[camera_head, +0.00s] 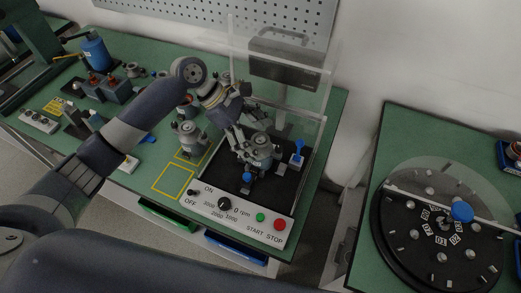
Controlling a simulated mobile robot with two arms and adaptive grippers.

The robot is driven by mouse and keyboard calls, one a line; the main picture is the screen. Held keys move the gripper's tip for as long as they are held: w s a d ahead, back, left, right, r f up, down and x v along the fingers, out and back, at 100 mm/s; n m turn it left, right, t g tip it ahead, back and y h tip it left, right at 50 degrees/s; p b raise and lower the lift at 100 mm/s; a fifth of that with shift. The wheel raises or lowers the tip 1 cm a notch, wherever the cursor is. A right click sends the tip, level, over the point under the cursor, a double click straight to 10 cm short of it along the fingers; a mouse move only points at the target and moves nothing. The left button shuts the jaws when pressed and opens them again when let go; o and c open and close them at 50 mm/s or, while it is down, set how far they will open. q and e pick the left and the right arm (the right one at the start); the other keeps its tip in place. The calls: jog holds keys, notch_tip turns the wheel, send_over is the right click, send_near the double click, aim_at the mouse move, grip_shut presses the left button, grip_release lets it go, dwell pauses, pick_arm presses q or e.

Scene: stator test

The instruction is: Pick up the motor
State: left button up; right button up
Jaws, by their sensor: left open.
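A grey metal motor (264,152) stands upright on the black bed of the test stand (287,189). A second, similar grey motor (188,138) stands on the green table to its left, by a yellow marked square. My left gripper (247,150) reaches down from the upper left, open, with its fingers close to the motor on the stand. I cannot tell whether the fingers touch it or surround it. Part of the left side of that motor is hidden by the fingers. My right gripper is not in view.
A clear guard (330,80) rises behind the stand. A blue clamp lever (298,151) stands right of the motor and a blue knob (248,177) in front. The control panel (240,211) lines the front. An empty yellow square (173,181) is left. A round dial table (440,225) is far right.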

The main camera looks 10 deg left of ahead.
aim_at(270, 146)
pick_arm(q)
jog(key=p+x, duration=0.1)
jog(key=x, duration=0.3)
jog(key=shift+w+d+f, duration=0.1)
jog(key=shift+w+f, duration=0.05)
jog(key=shift+f, duration=0.1)
jog(key=shift+d+f, duration=0.25)
jog(key=shift+f, duration=0.1)
jog(key=c, duration=1.8)
jog(key=shift+r, duration=0.1)
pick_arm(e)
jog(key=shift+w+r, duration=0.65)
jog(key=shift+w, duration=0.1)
